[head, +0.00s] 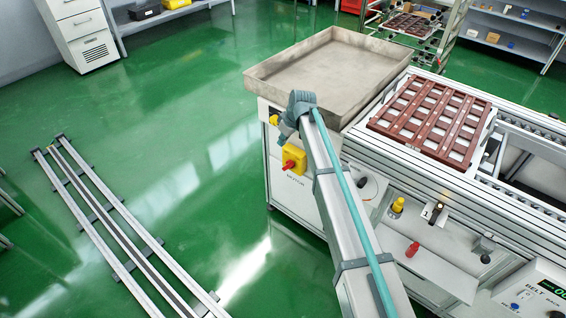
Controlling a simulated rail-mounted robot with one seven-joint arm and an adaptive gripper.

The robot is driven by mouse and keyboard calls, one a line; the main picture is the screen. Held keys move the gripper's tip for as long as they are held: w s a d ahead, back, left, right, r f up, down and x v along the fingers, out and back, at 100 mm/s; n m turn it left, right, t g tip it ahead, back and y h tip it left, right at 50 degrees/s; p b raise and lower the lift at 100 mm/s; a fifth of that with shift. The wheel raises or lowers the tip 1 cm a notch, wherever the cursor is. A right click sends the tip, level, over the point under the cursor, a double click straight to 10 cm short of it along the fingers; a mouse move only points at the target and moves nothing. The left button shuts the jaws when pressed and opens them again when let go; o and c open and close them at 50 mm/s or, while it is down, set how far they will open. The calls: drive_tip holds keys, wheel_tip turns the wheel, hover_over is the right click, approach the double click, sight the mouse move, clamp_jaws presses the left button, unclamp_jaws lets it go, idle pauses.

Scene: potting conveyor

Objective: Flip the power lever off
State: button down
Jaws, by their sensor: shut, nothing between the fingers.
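Several controls show on the white machine, and I cannot tell for sure which one is the power lever. A yellow switch box with a red handle (292,160) is on the left end panel, just left of my arm. A small black-and-white toggle switch (436,213) stands on the front panel. A black-knobbed lever (486,243) is further right on the same panel. My arm runs up from the bottom centre to a grey joint above the yellow box.
A yellow button (397,206) and a red knob (412,249) are also on the front panel. A grey metal tray (330,65) and a brown slotted pot carrier (400,128) top the machine. A floor rail (110,220) lies left. The green floor between is clear.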

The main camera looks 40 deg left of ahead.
sight(289, 166)
drive_tip(key=shift+a+f, duration=0.1)
drive_tip(key=shift+f, duration=5.75)
drive_tip(key=shift+w, duration=0.15)
